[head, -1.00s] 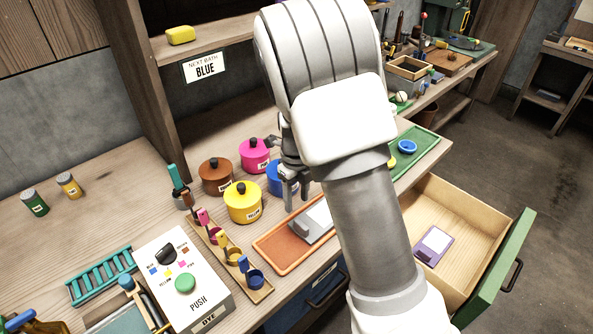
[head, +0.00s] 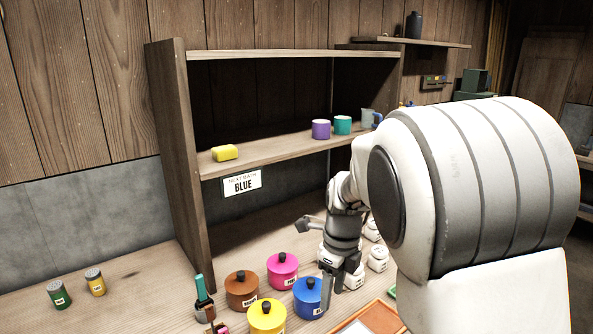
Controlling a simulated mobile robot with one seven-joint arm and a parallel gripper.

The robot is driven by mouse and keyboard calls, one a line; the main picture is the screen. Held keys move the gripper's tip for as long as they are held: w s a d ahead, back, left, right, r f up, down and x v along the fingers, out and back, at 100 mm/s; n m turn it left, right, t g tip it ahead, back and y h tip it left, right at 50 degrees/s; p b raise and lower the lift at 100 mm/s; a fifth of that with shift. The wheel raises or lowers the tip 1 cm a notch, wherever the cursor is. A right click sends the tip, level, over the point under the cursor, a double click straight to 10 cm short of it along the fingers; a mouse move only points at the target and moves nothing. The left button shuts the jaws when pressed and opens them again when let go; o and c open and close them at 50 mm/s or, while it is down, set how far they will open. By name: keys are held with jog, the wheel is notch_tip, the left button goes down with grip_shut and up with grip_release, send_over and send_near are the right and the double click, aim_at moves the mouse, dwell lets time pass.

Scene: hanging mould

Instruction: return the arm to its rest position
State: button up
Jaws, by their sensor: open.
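My gripper (head: 314,256) hangs over the bench in the head view, in front of the shelf unit. Its two fingers are spread apart with nothing visible between them. One finger points left and the other points down close to the blue pot (head: 309,297). I cannot tell whether that finger touches the pot. My white arm fills the right side of the view and hides part of the bench and shelf.
Pink (head: 283,271), brown (head: 242,290) and yellow (head: 267,317) lidded pots stand on the bench. Small white jars (head: 376,258) stand behind the gripper. The bench's left part is mostly clear.

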jog(key=s+d+r+n+t, duration=0.2)
jog(key=s+r+n, duration=0.3)
jog(key=s+n, duration=0.6)
jog(key=s+d+r+n+t, duration=0.3)
jog(key=s+r+n, duration=0.3)
jog(key=s+n, duration=0.4)
jog(key=d+n, duration=0.1)
jog(key=n, duration=0.3)
jog(key=shift+s+d+r+h, duration=0.2)
jog(key=shift+s+r+h, duration=0.1)
jog(key=shift+s, duration=0.1)
